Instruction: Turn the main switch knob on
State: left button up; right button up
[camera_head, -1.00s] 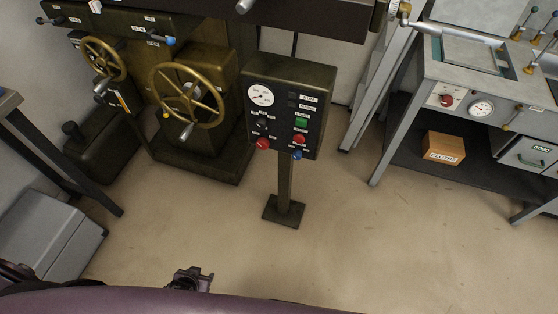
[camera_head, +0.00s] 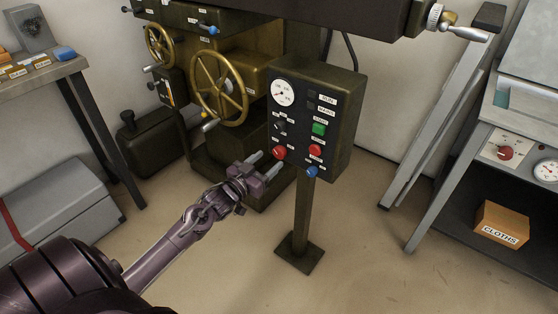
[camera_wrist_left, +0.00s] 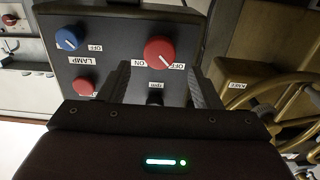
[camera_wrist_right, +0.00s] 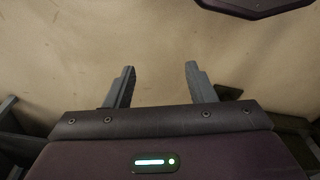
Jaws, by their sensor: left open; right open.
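The control panel (camera_head: 335,120) stands on a post, with a red knob (camera_head: 279,153) at its lower left. In the left wrist view the red knob (camera_wrist_left: 159,50) has ON and OFF labels by it; its pale mark seems to point toward OFF. My left gripper (camera_head: 266,163) is open just in front of the panel, near that knob. In the left wrist view the knob shows between and beyond the two fingers (camera_wrist_left: 160,78), apparently untouched. The label above the knob is too small to read. My right gripper (camera_wrist_right: 160,84) is open and empty over bare floor.
Also on the panel are a red button (camera_head: 315,151), a blue lamp knob (camera_head: 312,172) and a green button (camera_head: 319,128). A brass handwheel (camera_head: 219,88) stands close left. A bench with a cloths box (camera_head: 501,224) is right. The floor before the post is clear.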

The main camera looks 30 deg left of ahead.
aim_at(278, 153)
pick_arm(q)
jog(key=shift+w+d, duration=0.2)
jog(key=shift+w, duration=1.75)
pick_arm(e)
jog(key=shift+s+r, duration=0.15)
jog(key=shift+r, duration=1.05)
pick_arm(q)
jog(key=c, duration=1)
